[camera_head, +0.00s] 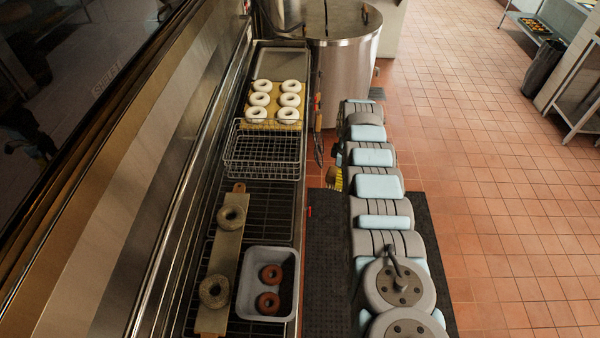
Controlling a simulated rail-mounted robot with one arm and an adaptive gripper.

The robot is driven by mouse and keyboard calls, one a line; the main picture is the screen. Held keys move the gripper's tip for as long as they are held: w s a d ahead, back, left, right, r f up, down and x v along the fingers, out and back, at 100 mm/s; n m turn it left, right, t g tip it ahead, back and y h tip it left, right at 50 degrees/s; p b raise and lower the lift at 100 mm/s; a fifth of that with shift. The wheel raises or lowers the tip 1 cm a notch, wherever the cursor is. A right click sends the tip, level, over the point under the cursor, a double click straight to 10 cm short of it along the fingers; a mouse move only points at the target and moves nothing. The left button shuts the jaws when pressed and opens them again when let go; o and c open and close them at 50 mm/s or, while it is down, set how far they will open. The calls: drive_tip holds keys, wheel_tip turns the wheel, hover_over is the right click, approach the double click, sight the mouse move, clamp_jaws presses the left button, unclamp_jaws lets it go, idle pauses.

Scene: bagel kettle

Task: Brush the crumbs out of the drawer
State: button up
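My grey and light-blue arm stretches away over the floor mat, right of the counter. My gripper cannot be made out; the arm's far links may hide it. A small yellow-and-dark thing (336,180), possibly a brush, shows at the arm's left edge beside the counter front. What holds it cannot be seen. No open drawer or crumbs can be made out. A small red spot (309,211) shows at the counter's front edge.
The counter at left holds a bagel board (226,262), a grey tub (247,303) with two brown bagels, wire baskets (262,150) and a tray of pale bagels (281,66). A large steel kettle (343,75) stands behind. Tiled floor (490,170) at right is clear.

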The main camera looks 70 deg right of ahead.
drive_tip(key=shift+s+d+r+m, duration=0.15)
drive_tip(key=shift+s+m, duration=0.15)
drive_tip(key=shift+s, duration=0.3)
drive_tip(key=shift+s+d, duration=0.1)
drive_tip(key=shift+s, duration=0.25)
drive_tip(key=shift+s+d+r, duration=0.15)
drive_tip(key=shift+s+d, duration=0.1)
drive_tip(key=shift+s, duration=0.2)
drive_tip(key=s+d+r+m+p, duration=0.1)
drive_tip(key=s+m, duration=0.2)
drive_tip(key=s, duration=0.3)
drive_tip(key=shift+d+r, duration=0.3)
drive_tip(key=shift+r, duration=0.05)
idle(0.5)
drive_tip(key=shift+s, duration=0.1)
drive_tip(key=shift+s+m+p, duration=0.25)
drive_tip(key=shift+m+p, duration=0.05)
drive_tip(key=shift+s+d+r+m, duration=0.1)
drive_tip(key=shift+s+r+m, duration=0.1)
drive_tip(key=shift+s, duration=0.2)
drive_tip(key=shift+s+d+r+m, duration=0.1)
drive_tip(key=shift+s+m, duration=0.1)
drive_tip(key=shift+s, duration=0.15)
